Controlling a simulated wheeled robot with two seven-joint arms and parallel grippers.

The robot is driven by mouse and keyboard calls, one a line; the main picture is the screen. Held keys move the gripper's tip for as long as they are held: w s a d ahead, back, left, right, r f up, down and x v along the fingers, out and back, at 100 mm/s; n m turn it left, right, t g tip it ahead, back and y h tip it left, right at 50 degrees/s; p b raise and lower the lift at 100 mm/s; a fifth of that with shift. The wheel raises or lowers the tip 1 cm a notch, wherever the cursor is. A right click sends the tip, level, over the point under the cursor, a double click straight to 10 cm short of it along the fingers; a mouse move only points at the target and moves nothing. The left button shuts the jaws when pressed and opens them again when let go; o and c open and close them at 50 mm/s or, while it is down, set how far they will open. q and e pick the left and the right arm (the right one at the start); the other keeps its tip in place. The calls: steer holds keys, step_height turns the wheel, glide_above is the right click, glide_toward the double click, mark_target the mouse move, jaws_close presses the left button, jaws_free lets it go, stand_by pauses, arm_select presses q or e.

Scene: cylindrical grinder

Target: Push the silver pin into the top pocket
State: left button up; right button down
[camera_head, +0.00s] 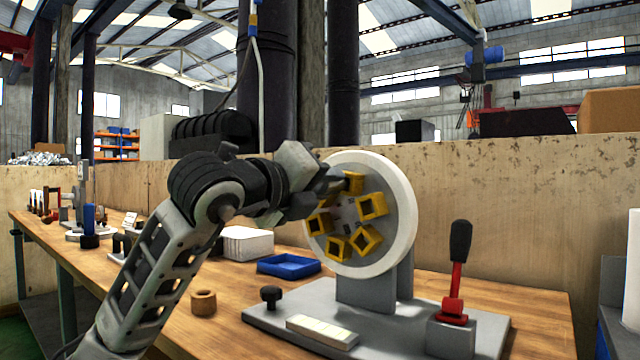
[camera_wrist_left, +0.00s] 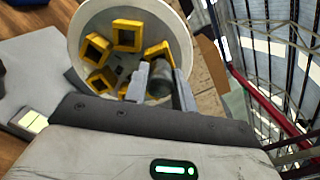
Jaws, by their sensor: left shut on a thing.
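My left gripper (camera_head: 334,184) reaches from the left to the upper part of the round grey disc with a white rim (camera_head: 402,214). It is shut on the silver pin (camera_wrist_left: 160,79), a grey cylinder between the two fingers in the wrist view. The pin points toward the yellow square top pocket (camera_head: 354,181), which also shows behind the pin in the wrist view (camera_wrist_left: 157,51). The fingers hide part of the pin and pocket; I cannot tell how far the pin is inside. My right gripper is not in view.
Several other yellow pockets, such as one at the right (camera_head: 372,206), ring the disc. The grey base (camera_head: 400,330) carries a red lever with a black handle (camera_head: 458,265) and a black knob (camera_head: 271,296). A blue tray (camera_head: 288,266) and a wooden ring (camera_head: 203,302) lie left of it.

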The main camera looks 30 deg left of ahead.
arm_select(q)
steer(key=shift+w, duration=0.3)
stand_by(0.4)
steer(key=shift+w+d+p, duration=0.1)
steer(key=shift+w+p, duration=0.2)
steer(key=shift+w, duration=0.55)
steer(key=o, duration=1.1)
steer(key=shift+c, duration=0.2)
